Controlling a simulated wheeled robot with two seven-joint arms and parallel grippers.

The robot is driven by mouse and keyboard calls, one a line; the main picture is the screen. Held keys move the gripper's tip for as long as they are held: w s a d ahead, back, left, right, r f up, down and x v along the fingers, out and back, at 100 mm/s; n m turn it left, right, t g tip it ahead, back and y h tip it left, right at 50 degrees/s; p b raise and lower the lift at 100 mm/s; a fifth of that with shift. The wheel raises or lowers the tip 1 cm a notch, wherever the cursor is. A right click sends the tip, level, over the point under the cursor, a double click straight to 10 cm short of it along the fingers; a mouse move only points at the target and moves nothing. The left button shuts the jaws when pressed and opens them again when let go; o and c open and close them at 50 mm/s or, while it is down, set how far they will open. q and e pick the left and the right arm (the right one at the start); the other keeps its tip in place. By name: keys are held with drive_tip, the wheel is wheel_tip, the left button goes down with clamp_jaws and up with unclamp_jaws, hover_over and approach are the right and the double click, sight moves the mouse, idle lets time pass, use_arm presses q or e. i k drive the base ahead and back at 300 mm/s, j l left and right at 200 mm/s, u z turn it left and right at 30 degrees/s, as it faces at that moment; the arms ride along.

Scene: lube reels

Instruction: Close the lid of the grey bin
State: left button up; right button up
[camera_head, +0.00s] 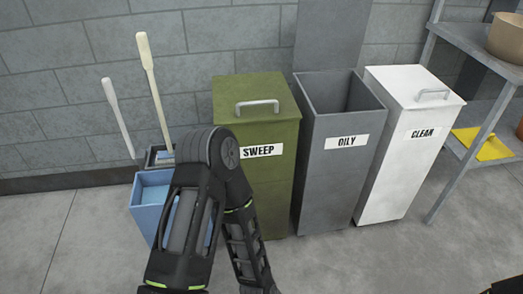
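The grey bin (340,165), labelled OILY, stands between a green bin and a white bin. Its top is open and I see into its dark inside. Its grey lid (331,35) stands upright behind the opening, against the wall, with its upper edge cut off by the frame. One of my arms rises from the bottom, bends at a joint in front of the green bin, and runs down out of the frame. Neither of my grippers shows.
The green SWEEP bin (258,110) and white CLEAN bin (412,110) are closed, with handles on top. A blue bucket (150,197) and long-handled tools stand left. A metal shelf (470,140) holds a yellow item (483,146) and a tan bowl (506,38). Floor in front looks clear.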

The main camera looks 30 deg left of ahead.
sight(329, 34)
drive_tip(key=u, duration=0.4)
drive_tip(key=i+l+z, duration=0.15)
drive_tip(key=i+l, duration=0.15)
drive_tip(key=l, duration=0.25)
drive_tip(key=i+l+z, duration=0.15)
drive_tip(key=i+l, duration=0.2)
drive_tip(key=i+l+z, duration=0.15)
drive_tip(key=i+l, duration=0.2)
drive_tip(key=l, duration=0.2)
